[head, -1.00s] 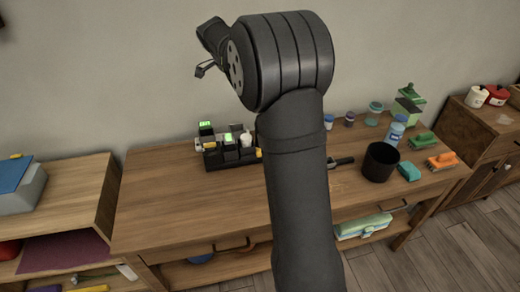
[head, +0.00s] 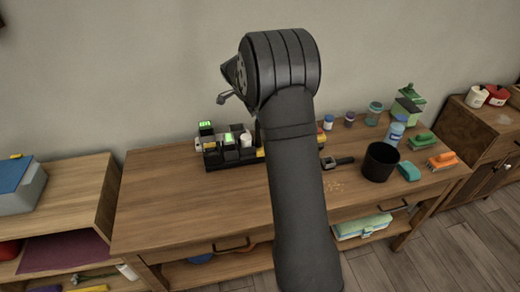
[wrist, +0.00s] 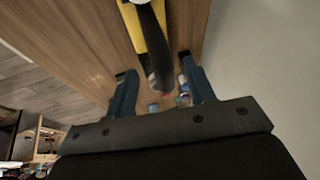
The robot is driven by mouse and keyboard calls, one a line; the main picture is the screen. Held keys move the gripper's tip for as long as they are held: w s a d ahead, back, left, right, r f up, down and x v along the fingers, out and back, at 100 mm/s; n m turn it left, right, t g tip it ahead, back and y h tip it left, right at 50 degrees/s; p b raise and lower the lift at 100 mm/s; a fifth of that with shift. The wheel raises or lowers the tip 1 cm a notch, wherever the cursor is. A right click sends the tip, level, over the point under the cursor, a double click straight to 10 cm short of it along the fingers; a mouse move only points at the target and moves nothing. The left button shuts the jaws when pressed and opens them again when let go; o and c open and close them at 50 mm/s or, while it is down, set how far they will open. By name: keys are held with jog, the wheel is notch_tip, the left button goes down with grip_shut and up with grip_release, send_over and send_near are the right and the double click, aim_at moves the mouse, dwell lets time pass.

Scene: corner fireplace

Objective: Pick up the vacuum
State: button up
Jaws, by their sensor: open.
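The vacuum, as far as I can tell, is a yellow and black object on the wooden table. In the wrist view its yellow body (wrist: 150,40) and dark long part lie ahead of and between my fingers. In the head view my arm hides its middle; a dark end (head: 338,162) shows right of the arm and a bit of yellow left of it. My gripper (wrist: 160,74) is open, with its two blue-grey fingers apart and nothing visibly held. I cannot tell whether it touches the vacuum. In the head view the fingers are mostly hidden.
A black bin (head: 381,162), a teal sponge (head: 409,171), brushes and several jars stand to the right. Crumbs (head: 334,187) lie near the dark end. The table's left part is clear.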

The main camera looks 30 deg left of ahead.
jog(key=x, duration=0.4)
jog(key=shift+w+r, duration=0.1)
jog(key=shift+w, duration=0.15)
jog(key=shift+c, duration=0.4)
grip_shut()
jog(key=shift+r, duration=0.15)
